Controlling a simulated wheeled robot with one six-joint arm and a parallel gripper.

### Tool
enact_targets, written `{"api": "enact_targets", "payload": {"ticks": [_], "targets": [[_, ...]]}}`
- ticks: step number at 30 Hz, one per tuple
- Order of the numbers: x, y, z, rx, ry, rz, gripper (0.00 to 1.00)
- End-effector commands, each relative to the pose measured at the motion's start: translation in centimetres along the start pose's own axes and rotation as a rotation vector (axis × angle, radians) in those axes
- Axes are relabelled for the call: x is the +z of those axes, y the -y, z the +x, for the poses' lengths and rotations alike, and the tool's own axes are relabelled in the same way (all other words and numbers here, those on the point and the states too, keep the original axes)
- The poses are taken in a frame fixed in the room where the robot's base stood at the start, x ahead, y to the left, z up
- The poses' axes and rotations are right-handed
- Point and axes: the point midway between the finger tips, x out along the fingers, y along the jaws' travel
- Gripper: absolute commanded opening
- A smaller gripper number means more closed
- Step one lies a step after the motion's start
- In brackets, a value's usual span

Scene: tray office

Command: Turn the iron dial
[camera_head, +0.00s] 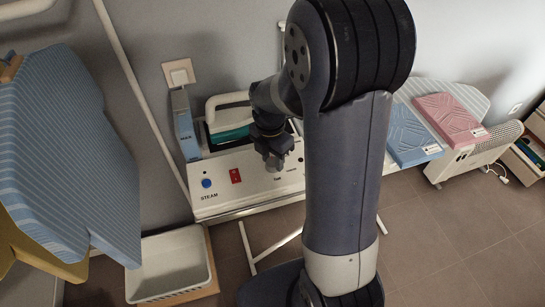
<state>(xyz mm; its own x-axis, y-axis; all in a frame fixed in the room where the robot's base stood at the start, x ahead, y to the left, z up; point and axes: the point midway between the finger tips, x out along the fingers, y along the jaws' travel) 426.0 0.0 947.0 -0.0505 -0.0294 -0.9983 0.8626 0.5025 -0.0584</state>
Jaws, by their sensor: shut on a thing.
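The iron station (230,187) is a white box with a sloping control panel on the ironing board. A teal and white iron (230,118) rests on top of it. My gripper (272,163) points down at the right half of the panel, just above a small printed label. It is shut on the iron dial there, and the fingers hide nearly all of the dial. I cannot tell which way the dial is turned.
A blue steam knob (206,183) and a red switch (236,175) sit left of my gripper. A blue box (185,125) stands beside the iron. Blue (412,140) and pink (450,118) folded cloths lie at right. A white bin (170,262) stands below left.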

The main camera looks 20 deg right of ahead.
Motion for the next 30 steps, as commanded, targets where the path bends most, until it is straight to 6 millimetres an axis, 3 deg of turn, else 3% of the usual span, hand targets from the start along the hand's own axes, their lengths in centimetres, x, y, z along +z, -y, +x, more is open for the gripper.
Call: {"api": "enact_targets", "payload": {"ticks": [30], "targets": [[0.13, 0.12, 0.0, 0.001, -0.052, 0.893, 0.14]]}}
